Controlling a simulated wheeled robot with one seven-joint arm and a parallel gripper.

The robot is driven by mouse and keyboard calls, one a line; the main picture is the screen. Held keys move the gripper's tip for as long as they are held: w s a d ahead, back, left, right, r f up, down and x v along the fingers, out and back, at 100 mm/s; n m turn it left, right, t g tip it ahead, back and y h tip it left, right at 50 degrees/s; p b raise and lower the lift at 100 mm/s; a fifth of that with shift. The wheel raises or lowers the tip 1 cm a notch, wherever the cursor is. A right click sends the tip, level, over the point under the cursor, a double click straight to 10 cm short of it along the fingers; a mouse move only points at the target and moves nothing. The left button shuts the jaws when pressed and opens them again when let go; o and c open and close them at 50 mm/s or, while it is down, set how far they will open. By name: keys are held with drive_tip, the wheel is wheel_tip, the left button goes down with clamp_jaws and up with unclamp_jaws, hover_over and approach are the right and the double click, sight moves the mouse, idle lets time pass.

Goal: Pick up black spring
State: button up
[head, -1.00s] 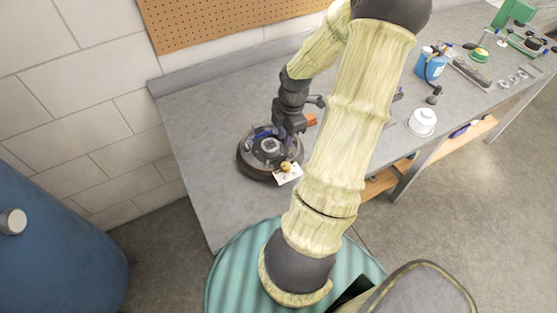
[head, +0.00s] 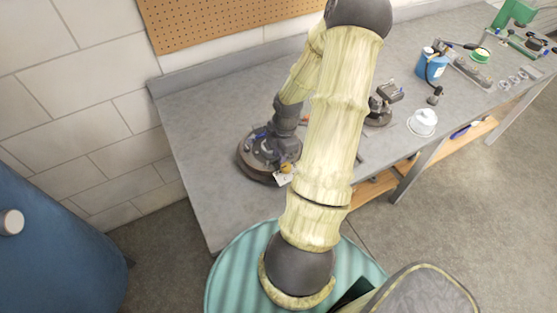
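A round dark drum-like assembly (head: 254,168) with small parts in it lies on the grey workbench (head: 205,135). I cannot make out a black spring among these dark parts; they are small and partly hidden by my arm. My gripper (head: 284,148) is pointed down over the right side of the assembly. Its fingers blend with the dark parts, so I cannot tell whether they are open, shut or touching anything. A small yellowish knob (head: 286,168) and a white card-like piece (head: 281,179) sit at the assembly's front right edge.
A bench vise (head: 382,103), a white domed object (head: 422,122) and a blue canister (head: 431,66) stand to the right. Bare bench lies left of the assembly. A pegboard (head: 215,22) hangs behind; a blue tank (head: 60,240) stands at lower left.

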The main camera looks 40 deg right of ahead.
drive_tip(key=shift+f, duration=0.3)
clamp_jaws()
drive_tip(key=shift+r, duration=0.15)
wheel_tip(320, 180, up, 10)
drive_tip(key=p, duration=0.1)
idle(0.5)
idle(0.5)
drive_tip(key=shift+r+p, duration=1.3)
drive_tip(key=shift+p, duration=0.5)
